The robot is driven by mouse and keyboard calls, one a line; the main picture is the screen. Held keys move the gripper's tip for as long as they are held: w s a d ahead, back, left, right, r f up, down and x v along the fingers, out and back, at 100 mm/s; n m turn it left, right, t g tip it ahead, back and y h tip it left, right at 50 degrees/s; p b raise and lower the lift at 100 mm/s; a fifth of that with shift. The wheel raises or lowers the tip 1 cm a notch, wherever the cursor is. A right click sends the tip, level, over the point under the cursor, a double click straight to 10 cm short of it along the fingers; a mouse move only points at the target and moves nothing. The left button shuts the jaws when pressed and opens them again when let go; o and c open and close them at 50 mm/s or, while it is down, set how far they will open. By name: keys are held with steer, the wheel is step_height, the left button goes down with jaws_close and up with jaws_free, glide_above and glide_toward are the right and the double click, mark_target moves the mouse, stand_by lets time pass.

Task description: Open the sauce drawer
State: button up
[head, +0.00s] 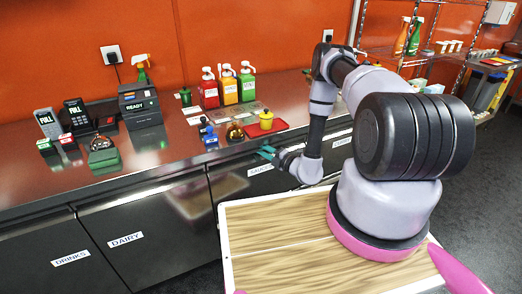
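The sauce drawer (232,184) is a dark front panel under the counter, with a white label (260,169) that seems to read "SAUCES". It looks closed, flush with the panels beside it. My gripper (264,153) has teal fingers, which look spread apart with nothing between them. It is at the counter's front edge, just above the label in the picture. Whether it touches the drawer or the edge cannot be told. My arm and its wrist hide part of the front to the right of the label.
Drawers marked "DAIRY" (126,240) and "DRINKS" (70,257) are closed at the left. The steel counter (180,140) holds red, yellow and green pump bottles (228,86), a red tray (280,126), a till (139,104) and card readers (76,115). Dark floor (480,200) lies at the right.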

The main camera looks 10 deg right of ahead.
steer(key=shift+w+a, duration=0.2)
steer(key=shift+w, duration=0.05)
jaws_close()
stand_by(1.4)
